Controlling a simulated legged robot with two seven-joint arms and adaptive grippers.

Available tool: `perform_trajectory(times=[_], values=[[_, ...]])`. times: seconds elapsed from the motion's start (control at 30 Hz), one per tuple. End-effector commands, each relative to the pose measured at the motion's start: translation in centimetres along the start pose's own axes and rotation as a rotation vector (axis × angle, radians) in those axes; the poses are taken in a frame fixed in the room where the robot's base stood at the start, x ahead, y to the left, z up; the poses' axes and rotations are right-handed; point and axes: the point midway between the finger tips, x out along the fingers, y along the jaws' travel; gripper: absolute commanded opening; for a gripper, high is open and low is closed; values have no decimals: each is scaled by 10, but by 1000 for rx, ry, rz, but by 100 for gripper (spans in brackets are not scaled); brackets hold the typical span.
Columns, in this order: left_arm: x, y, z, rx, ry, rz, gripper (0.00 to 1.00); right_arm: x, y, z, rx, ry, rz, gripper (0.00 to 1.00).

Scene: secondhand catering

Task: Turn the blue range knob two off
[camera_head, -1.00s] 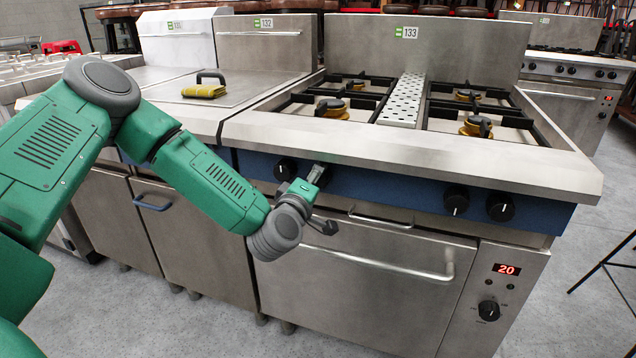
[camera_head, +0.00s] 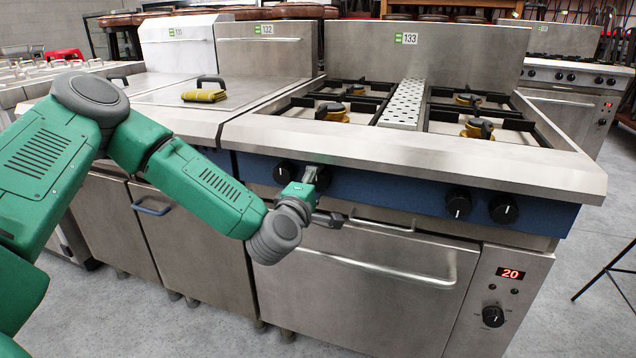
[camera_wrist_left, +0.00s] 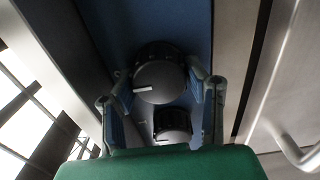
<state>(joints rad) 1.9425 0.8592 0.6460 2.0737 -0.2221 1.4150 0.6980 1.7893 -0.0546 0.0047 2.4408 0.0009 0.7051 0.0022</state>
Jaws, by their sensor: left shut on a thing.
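The blue-panelled range (camera_head: 400,190) stands in front of me, with black knobs along its blue front panel. My left gripper (camera_head: 324,194) is at the second knob from the left (camera_head: 323,177), which it partly hides in the head view. In the left wrist view the fingers of my left gripper (camera_wrist_left: 160,92) stand on either side of this round dark knob (camera_wrist_left: 160,82), shut on it. The knob's white mark points to the left of that picture. The first knob (camera_head: 285,172) is just left of the gripper; a second dark knob (camera_wrist_left: 172,124) shows below in the wrist view. My right gripper is out of view.
The oven door handle (camera_head: 385,268) runs below the gripper. Two more knobs (camera_head: 458,204) (camera_head: 503,208) sit farther right on the panel. A control panel (camera_head: 497,305) shows a red 20.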

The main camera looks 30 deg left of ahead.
Motion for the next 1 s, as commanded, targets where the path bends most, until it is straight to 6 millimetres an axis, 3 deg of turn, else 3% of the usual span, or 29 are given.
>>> perform_trajectory(times=[0.13,0.17,0.2,0.23,0.63,1.0], values=[[-1,-5,-4,2,8,-11,13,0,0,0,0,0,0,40],[-1,-5,-4,2,8,-11,45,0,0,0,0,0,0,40],[-1,-5,-4,2,8,-11,59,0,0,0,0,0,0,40],[-1,-5,-3,2,7,-10,62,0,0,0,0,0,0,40],[-8,-2,0,3,2,-5,62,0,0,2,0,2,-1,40],[-79,-4,-3,-1,2,-10,62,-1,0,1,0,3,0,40]])
